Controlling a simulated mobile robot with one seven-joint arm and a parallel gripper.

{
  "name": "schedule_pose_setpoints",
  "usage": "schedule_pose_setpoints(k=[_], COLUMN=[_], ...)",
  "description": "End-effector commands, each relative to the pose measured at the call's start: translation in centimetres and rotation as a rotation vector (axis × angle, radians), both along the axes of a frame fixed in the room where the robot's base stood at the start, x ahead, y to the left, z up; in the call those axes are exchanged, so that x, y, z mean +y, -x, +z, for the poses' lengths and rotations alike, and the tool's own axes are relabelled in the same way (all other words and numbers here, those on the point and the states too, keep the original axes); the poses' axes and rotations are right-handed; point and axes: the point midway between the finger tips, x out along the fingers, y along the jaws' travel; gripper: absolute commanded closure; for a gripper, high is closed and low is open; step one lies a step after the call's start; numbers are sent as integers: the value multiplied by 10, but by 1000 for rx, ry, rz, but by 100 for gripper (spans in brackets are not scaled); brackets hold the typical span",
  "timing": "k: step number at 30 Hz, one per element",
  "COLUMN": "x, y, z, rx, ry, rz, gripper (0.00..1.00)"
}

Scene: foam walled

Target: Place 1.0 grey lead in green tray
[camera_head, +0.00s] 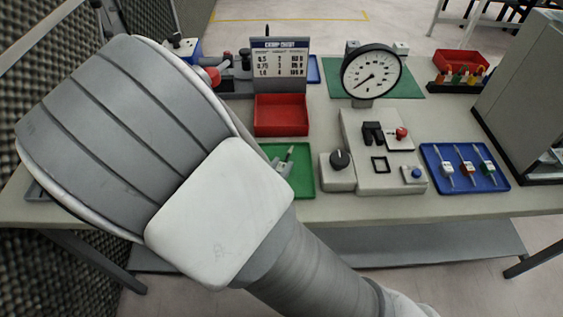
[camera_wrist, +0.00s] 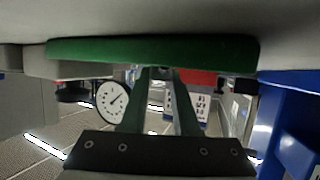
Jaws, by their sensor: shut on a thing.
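The green tray (camera_head: 303,181) lies on the bench left of the grey test unit; my arm covers its left part. In the wrist view the green tray (camera_wrist: 90,51) spans the top, close to my fingertips. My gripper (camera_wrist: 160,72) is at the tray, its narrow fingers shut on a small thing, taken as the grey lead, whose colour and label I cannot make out. In the head view a small grey-green shape (camera_head: 285,160) shows over the tray beside my arm. I cannot tell whether it touches the tray floor.
The blue tray (camera_head: 435,181) holds three leads at right. The test unit (camera_head: 362,178) with its gauge (camera_head: 371,74) stands beside the green tray. A red bin (camera_head: 281,115) and a chart stand (camera_head: 280,58) are behind it. A grey cabinet (camera_head: 525,90) stands far right.

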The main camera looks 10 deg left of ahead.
Motion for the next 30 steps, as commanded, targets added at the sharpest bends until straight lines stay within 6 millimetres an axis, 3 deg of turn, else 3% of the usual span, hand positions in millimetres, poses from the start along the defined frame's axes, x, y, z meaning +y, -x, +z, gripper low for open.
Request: schedule_pose_setpoints(k=[4, 5, 9, 20, 23, 30], x=[0, 0, 0, 0, 2, 10], y=[0, 0, 0, 0, 11, 58], z=[-5, -3, -3, 2, 6, 27], rx=[0, 0, 0, 0, 1, 1], ry=[0, 0, 0, 0, -1, -2], rz=[0, 0, 0, 0, 3, 5], gripper=[100, 66, 41, 41, 41, 41])
